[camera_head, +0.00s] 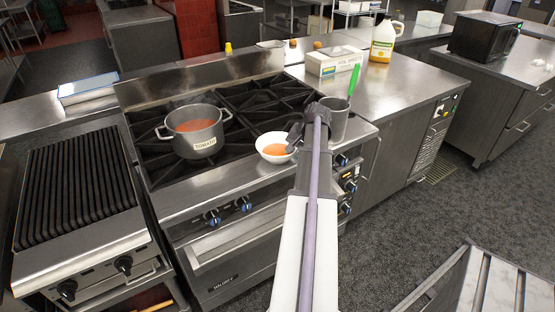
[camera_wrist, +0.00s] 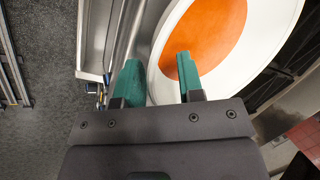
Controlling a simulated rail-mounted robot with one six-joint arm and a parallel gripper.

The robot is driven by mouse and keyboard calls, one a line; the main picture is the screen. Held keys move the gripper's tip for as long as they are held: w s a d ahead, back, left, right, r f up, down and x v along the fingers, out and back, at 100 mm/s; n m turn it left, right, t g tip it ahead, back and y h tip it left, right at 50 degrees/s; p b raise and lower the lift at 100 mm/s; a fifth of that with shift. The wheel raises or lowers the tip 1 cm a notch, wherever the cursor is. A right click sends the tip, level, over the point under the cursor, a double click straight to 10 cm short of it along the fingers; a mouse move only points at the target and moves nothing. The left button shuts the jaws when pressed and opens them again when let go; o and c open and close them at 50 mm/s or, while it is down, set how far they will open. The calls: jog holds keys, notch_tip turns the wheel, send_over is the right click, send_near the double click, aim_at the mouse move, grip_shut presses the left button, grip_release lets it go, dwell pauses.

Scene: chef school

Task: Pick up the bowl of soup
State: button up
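The bowl of soup is a white bowl (camera_head: 264,141) with orange soup, upright on the front of the stove, right of a grey pot (camera_head: 196,136) labelled tomato. In the wrist view the bowl (camera_wrist: 262,58) fills the upper right. My gripper (camera_head: 294,134) is at the bowl's right side. In the wrist view its two green fingers (camera_wrist: 158,72) are apart. The left finger is outside the bowl's rim and the right one overlaps the soup, so the rim shows between them. Whether either finger touches the bowl I cannot tell.
A metal container (camera_head: 337,122) with a green-handled utensil (camera_head: 354,80) stands close right of my gripper. A white box (camera_head: 337,61) and a yellow jug (camera_head: 384,40) stand on the right counter. A grill (camera_head: 78,187) is at the left.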

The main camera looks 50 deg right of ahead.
jog(key=shift+x, duration=1)
jog(key=shift+s+r, duration=0.15)
jog(key=shift+r, duration=0.05)
grip_shut()
